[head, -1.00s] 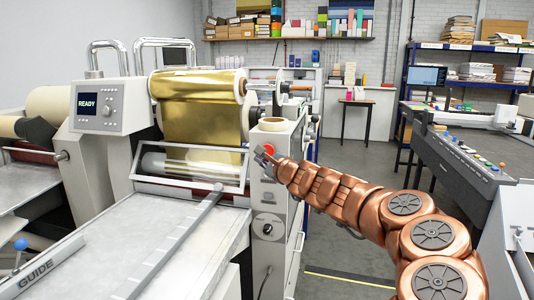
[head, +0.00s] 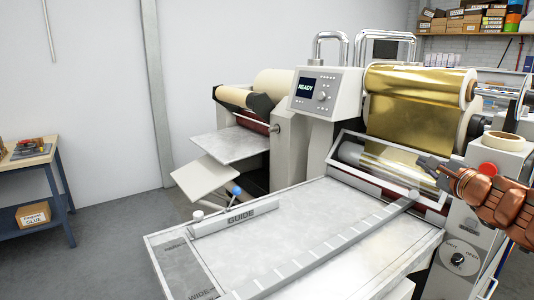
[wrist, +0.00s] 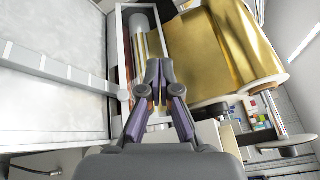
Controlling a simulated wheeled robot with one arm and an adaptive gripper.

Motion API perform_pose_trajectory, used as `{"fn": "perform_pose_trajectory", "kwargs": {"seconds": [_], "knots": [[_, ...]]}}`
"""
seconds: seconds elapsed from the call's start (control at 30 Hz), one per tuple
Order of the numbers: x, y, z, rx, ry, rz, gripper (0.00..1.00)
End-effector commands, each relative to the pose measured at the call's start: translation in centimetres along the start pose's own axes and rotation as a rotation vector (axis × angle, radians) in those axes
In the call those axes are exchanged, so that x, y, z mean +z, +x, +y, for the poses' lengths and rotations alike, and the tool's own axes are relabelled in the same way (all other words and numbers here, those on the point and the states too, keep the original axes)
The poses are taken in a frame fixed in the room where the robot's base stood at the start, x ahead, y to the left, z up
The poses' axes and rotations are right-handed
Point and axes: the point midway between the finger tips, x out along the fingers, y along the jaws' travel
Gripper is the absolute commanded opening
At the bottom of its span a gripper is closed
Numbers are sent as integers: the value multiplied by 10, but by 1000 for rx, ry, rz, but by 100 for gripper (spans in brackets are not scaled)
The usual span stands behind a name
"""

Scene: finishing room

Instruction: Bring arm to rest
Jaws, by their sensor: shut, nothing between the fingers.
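My copper arm reaches in from the right edge of the head view, and my gripper (head: 430,164) is at its end, in front of the foil machine's roller opening. In the wrist view my gripper (wrist: 153,62) shows with its fingertips together and nothing between them. Beyond the fingers are the gold foil roll (wrist: 235,45) and the clear roller (wrist: 143,28). In the head view the gold foil roll (head: 415,100) hangs above and behind the gripper. The red button (head: 488,169) is close beside my arm.
The machine's feed table (head: 290,235) with its guide (head: 238,222) fills the front middle. The display (head: 320,90) reads READY. A roll of tape (head: 503,141) sits on the machine's right housing. A workbench (head: 35,155) stands at the far left, with open floor beside it.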

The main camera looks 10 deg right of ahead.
Motion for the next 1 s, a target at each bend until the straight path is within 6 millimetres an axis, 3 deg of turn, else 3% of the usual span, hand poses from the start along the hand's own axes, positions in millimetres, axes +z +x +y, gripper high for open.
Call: {"fn": "perform_pose_trajectory", "kwargs": {"seconds": [0.03,0.2,0.37,0.5,0.6,0.77,0.87,1.0], "knots": [[26,3,8,29,-52,-48,0],[105,6,46,137,-224,-200,0],[169,-4,93,249,-391,-342,0],[218,-23,140,360,-542,-468,0],[244,-44,179,452,-650,-558,0],[271,-87,240,609,-831,-696,0],[276,-120,279,726,-942,-779,0],[268,-171,325,902,-1097,-878,0]]}}
